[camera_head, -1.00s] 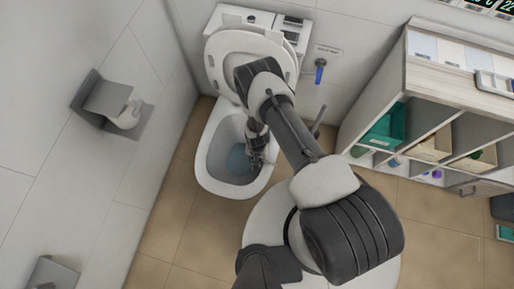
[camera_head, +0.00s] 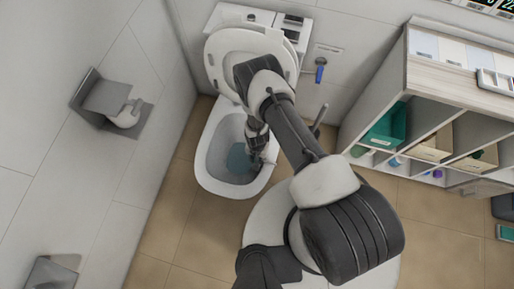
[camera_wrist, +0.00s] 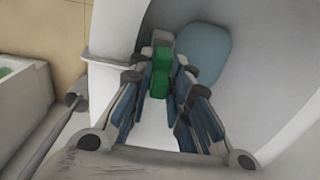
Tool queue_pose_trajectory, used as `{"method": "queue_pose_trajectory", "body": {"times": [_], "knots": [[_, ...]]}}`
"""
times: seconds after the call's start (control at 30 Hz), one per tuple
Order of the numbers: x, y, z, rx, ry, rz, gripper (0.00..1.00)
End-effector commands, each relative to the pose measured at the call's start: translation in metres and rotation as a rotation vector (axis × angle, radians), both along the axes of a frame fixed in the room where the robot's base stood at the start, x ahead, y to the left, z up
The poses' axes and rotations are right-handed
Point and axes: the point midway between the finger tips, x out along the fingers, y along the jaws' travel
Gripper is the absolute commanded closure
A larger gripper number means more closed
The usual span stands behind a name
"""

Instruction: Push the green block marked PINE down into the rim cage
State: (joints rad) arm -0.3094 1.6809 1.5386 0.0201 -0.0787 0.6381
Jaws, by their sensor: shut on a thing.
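The green block (camera_wrist: 160,77) is between the fingertips of my gripper (camera_wrist: 162,88) in the wrist view. My gripper is shut on it, inside or just over the toilet bowl. The PINE marking cannot be read. A small pale piece (camera_wrist: 162,39) touches or lies just beyond the block's far end; I cannot tell if it is part of the rim cage. In the head view my gripper (camera_head: 260,150) is at the right inner side of the toilet bowl (camera_head: 212,178), and the block is hidden there by my arm.
The raised toilet lid (camera_head: 222,50) stands behind the bowl. Blue water (camera_head: 238,160) lies in it. An open shelf unit (camera_head: 375,95) with bins is at the right. A paper holder (camera_head: 108,97) is on the left wall. The floor left of the bowl is clear.

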Motion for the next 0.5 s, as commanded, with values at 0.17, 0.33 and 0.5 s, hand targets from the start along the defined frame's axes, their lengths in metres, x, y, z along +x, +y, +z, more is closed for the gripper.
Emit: {"method": "queue_pose_trajectory", "body": {"times": [0.17, 0.33, 0.5], "knots": [[0.0, 0.0, -0.001, 0.0, 0.0, 0.0, 1.0], [-0.001, 0.0, -0.006, -0.001, 0.001, 0.0, 1.0], [0.0, 0.0, -0.01, 0.0, 0.0, 0.0, 1.0]]}}
